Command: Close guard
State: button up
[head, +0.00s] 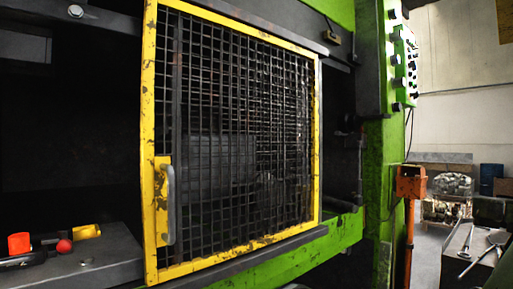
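The guard (235,130) is a mesh panel in a worn yellow frame, standing upright across the middle of the press opening in the head view. A grey vertical handle (169,204) is fixed at its lower left edge. The opening left of the guard is uncovered and dark. A narrower dark gap shows between the guard's right edge and the green press column (382,170). The lower rail (290,258) runs under the guard. My gripper is not in view, and nothing is seen touching the handle.
At lower left, a grey slab (95,262) bears an orange block (19,243), a red ball (64,246) and a yellow piece (87,232). A control panel (404,60) is at upper right. An orange post-mounted box (410,182) and a tool table (468,255) stand right.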

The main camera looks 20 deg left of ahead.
aim_at(158, 200)
jog(key=u, duration=1.6)
jog(key=k, duration=0.55)
jog(key=z, duration=0.85)
